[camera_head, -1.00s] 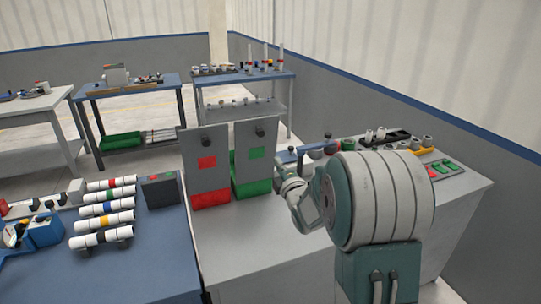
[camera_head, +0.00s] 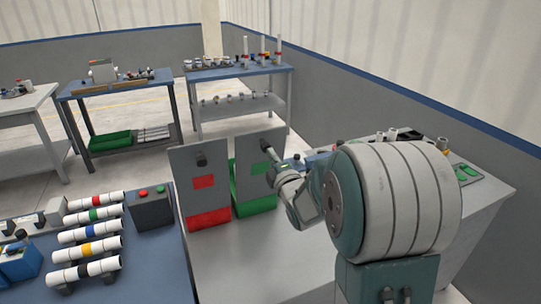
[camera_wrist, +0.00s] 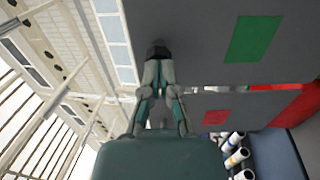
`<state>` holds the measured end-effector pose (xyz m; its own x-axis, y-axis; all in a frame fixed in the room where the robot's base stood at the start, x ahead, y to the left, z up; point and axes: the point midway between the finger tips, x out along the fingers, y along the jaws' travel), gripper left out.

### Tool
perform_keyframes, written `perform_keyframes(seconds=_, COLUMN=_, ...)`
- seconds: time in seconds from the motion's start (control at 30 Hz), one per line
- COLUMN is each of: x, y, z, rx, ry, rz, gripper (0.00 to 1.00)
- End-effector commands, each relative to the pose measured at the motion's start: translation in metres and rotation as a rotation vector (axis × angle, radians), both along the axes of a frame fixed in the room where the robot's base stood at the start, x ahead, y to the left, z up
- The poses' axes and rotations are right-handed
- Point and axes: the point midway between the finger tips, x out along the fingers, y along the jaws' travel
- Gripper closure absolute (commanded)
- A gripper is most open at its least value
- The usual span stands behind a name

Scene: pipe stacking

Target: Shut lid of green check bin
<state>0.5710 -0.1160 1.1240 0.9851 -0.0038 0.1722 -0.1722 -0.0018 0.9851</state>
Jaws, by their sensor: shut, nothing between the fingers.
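The green check bin (camera_head: 256,196) stands on the grey bench beside the red bin. My gripper (camera_head: 270,172) is at the lid's right side in the head view.
The red bin (camera_head: 208,218) stands left of the green one, its lid (camera_head: 192,163) also raised. Striped pipes (camera_head: 88,248) and a button box (camera_head: 151,207) are on the blue table at left. Trays and parts lie behind my arm. The front of the grey bench is clear.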

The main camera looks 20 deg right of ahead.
Motion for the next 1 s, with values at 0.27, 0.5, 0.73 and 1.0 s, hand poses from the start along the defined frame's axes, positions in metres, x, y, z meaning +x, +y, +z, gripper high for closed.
perform_keyframes(seconds=0.27, x=-0.001, y=0.0, z=0.001, rx=0.0, ry=0.0, rz=0.0, gripper=1.0)
perform_keyframes(seconds=0.5, x=0.0, y=0.0, z=0.001, rx=0.0, ry=0.004, rz=0.0, gripper=1.0)
perform_keyframes(seconds=0.73, x=0.013, y=0.001, z=0.006, rx=-0.001, ry=0.051, rz=0.004, gripper=1.0)
perform_keyframes(seconds=1.0, x=0.049, y=0.001, z=0.017, rx=-0.001, ry=0.135, rz=0.002, gripper=1.0)
